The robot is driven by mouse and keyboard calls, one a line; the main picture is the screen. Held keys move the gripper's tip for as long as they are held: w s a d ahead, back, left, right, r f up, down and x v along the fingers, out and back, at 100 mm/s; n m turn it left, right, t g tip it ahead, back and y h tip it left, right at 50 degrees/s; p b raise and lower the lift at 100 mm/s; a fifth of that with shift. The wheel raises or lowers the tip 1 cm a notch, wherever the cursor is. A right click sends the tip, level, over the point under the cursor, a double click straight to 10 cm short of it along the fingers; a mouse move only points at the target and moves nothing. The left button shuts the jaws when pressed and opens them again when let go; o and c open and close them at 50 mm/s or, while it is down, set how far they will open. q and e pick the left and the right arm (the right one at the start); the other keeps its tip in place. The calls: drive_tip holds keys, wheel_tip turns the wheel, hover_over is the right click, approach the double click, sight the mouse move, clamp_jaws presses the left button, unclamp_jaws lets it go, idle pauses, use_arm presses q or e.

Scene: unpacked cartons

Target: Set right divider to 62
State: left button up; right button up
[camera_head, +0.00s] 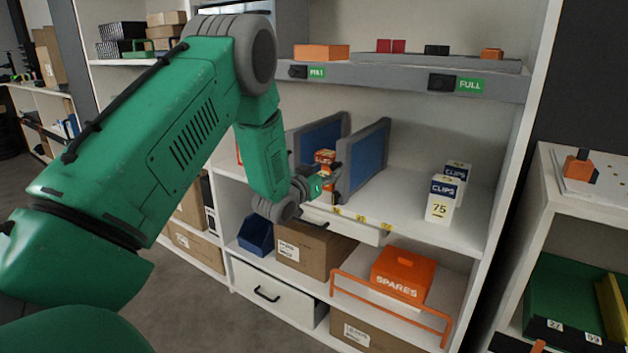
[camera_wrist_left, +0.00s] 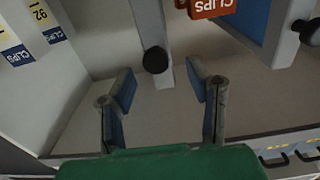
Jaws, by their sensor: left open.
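The right divider (camera_head: 364,160), a blue panel in a grey frame, stands upright on the middle shelf. The left divider (camera_head: 320,138) stands to its left. My left gripper (camera_head: 325,186) is open at the right divider's front lower edge. In the left wrist view the open fingers (camera_wrist_left: 160,72) lie either side of the right divider's grey edge (camera_wrist_left: 149,18), with its black knob (camera_wrist_left: 155,59) near the tips; contact cannot be told. Yellow scale labels (camera_head: 360,219) line the shelf front, too small to read. My right gripper is not in view.
An orange-red clips box (camera_head: 325,157) stands between the dividers. White CLIPS boxes (camera_head: 441,198) stand to the right, with clear shelf between. The upper shelf (camera_head: 390,76) overhangs. An orange SPARES box (camera_head: 403,274) and a carton (camera_head: 308,246) sit below.

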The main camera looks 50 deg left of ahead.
use_arm(q)
drive_tip(key=v, duration=0.7)
drive_tip(key=shift+s+a+f, duration=0.15)
drive_tip(key=shift+s+a, duration=0.05)
drive_tip(key=shift+s, duration=0.2)
